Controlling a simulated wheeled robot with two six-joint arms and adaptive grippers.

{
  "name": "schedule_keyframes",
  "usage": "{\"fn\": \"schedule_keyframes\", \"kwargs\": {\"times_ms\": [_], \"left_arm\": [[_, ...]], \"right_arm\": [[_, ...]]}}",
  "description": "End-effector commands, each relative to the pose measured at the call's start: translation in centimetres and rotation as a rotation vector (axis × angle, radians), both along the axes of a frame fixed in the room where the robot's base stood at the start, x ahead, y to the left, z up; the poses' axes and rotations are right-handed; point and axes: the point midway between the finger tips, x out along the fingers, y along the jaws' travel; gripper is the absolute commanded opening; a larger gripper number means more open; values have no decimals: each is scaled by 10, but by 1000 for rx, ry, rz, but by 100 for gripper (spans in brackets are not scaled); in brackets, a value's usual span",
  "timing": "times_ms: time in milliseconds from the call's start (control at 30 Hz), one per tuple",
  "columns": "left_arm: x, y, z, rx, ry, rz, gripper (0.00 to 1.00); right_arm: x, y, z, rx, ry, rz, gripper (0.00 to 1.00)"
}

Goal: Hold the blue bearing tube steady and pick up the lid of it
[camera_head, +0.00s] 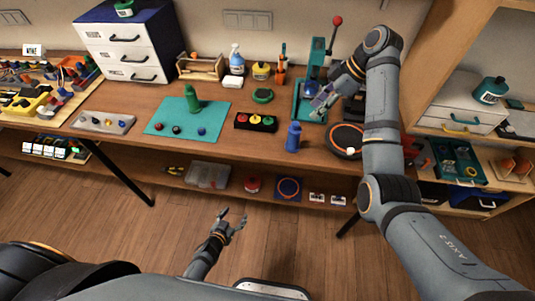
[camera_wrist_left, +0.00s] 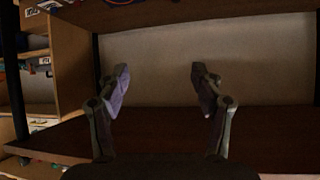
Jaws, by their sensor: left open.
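The blue bearing tube (camera_head: 293,138) stands upright near the front edge of the workbench; a narrower top part shows on it, too small to tell where the lid begins. My left gripper (camera_head: 233,216) is open and empty, low in front of the bench and left of the tube. The left wrist view shows its two fingers (camera_wrist_left: 161,85) spread apart with nothing between them. My right gripper (camera_head: 322,98) is above the bench, behind and to the right of the tube, beside the green press. Its fingers are too small to tell if they are apart.
The green press (camera_head: 312,68) stands behind the tube. A black box with coloured buttons (camera_head: 256,122) lies left of it and a round dark pad (camera_head: 346,138) right of it. A green mat (camera_head: 187,119) lies further left. A lower shelf (camera_head: 225,178) runs under the bench.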

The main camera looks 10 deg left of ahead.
Motion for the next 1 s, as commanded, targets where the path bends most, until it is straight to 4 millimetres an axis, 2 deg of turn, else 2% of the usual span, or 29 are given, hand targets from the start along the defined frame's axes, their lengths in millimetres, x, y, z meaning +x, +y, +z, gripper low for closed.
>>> {"fn": "schedule_keyframes", "kwargs": {"times_ms": [33,100,167,200,300,400,433,500,600,700,867,1000], "left_arm": [[19,-13,26,-19,-75,-37,67],[42,-32,65,-51,-179,-103,67],[58,-50,100,-77,-261,-167,67],[66,-62,123,-94,-313,-213,67],[78,-92,179,-124,-420,-339,67],[81,-118,227,-139,-492,-464,67],[80,-124,239,-140,-505,-499,67],[95,-119,259,-194,-508,-504,67],[106,-115,277,-252,-507,-504,67],[111,-114,285,-279,-502,-504,67],[114,-115,286,-285,-502,-501,67],[128,-127,287,-286,-504,-500,67]], "right_arm": [[0,0,0,0,0,0,38],[0,0,0,0,0,0,38],[0,0,0,0,0,0,38],[0,0,0,0,0,0,38],[0,0,0,0,0,0,38],[0,0,0,0,0,0,38],[0,0,0,0,0,0,38],[0,0,0,0,0,0,38],[0,0,0,0,0,0,38],[0,0,0,0,0,0,38],[0,0,0,0,0,0,38],[0,0,0,0,0,0,38]]}}
